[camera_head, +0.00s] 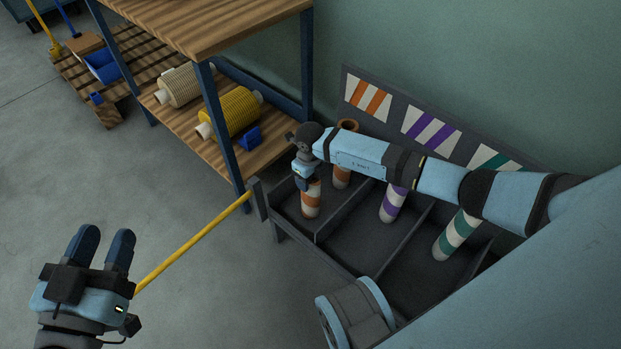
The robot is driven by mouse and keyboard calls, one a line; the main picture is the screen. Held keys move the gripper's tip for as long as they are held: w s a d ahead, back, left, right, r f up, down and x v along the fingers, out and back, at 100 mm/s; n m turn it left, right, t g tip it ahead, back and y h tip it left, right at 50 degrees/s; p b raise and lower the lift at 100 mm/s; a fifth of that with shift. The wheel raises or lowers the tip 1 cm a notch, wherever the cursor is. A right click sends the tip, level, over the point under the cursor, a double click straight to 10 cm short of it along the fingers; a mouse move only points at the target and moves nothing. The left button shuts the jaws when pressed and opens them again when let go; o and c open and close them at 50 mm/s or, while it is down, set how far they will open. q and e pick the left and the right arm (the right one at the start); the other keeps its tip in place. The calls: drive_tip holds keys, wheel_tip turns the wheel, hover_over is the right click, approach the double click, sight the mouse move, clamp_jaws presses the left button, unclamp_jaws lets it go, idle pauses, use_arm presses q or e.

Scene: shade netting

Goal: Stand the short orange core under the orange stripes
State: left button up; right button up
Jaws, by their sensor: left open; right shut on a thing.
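The short orange-and-white striped core (311,202) is upright in or over the left compartment of the dark divided bin (345,268), below the orange stripes (367,97) on the back panel. My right gripper (305,181) is shut on its top end. I cannot tell whether its base touches the bin floor. Another orange-and-white core (342,178) stands behind it, partly hidden by my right arm. My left gripper (104,246) is open and empty, over the floor at the lower left, far from the bin.
A purple-striped core (393,204) and a green-striped core (456,236) stand in the other compartments, under matching stripes. A blue-legged wooden shelf (205,150) holding yellow (228,112) and beige rolls is left of the bin. A yellow pole (190,244) crosses the otherwise open floor.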

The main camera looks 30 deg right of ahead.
drive_tip(key=shift+f, duration=0.1)
drive_tip(key=o, duration=1.1)
drive_tip(key=shift+c, duration=0.2)
drive_tip(key=shift+o, duration=1.4)
use_arm(q)
drive_tip(key=shift+s+f, duration=0.1)
drive_tip(key=shift+f, duration=0.15)
drive_tip(key=shift+s+d+r+n+g+y+p, duration=0.2)
drive_tip(key=shift+s+d+r+n+p, duration=0.25)
drive_tip(key=shift+n+p, duration=0.7)
drive_tip(key=shift+s+d+r+n+g+y+p, duration=0.15)
drive_tip(key=shift+s+r+n+p, duration=0.35)
drive_tip(key=shift+p, duration=1.2)
use_arm(e)
wheel_tip(320, 180, up, 12)
use_arm(q)
drive_tip(key=shift+s+f, duration=0.1)
drive_tip(key=shift+s, duration=0.05)
